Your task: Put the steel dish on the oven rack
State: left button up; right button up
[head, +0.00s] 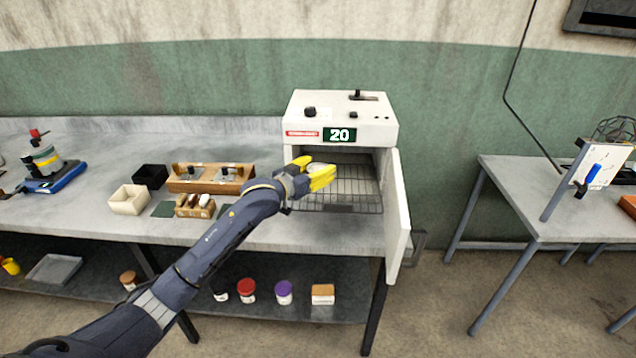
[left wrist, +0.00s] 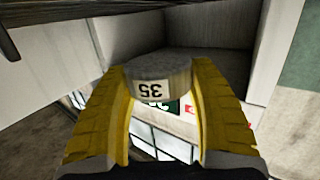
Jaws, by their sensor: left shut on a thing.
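My left gripper (head: 320,176) is at the open mouth of the white oven (head: 342,113), over the front left part of the wire rack (head: 355,185). Its yellow fingers are shut on the steel dish (left wrist: 160,73), a short grey cylinder with a label reading 35, upside down in the left wrist view. In the head view only a small light part of the dish shows between the fingers. The dish appears held above the rack; I cannot tell the gap. The oven door (head: 399,210) stands open to the right. My right gripper is not in view.
Left of the oven, the bench holds a wooden block with knobs (head: 240,183), a cream box (head: 129,199), a black box (head: 150,177) and a small wooden holder (head: 195,207). Several jars stand on the shelf below. The rack looks otherwise empty.

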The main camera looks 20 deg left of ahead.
pick_arm(q)
notch_tip(320, 180, down, 5)
jog(key=shift+r, duration=0.15)
jog(key=shift+w+f, duration=0.15)
jog(key=shift+f, duration=0.05)
jog(key=shift+f, duration=0.1)
jog(key=o, duration=1.2)
jog(key=v, duration=1.2)
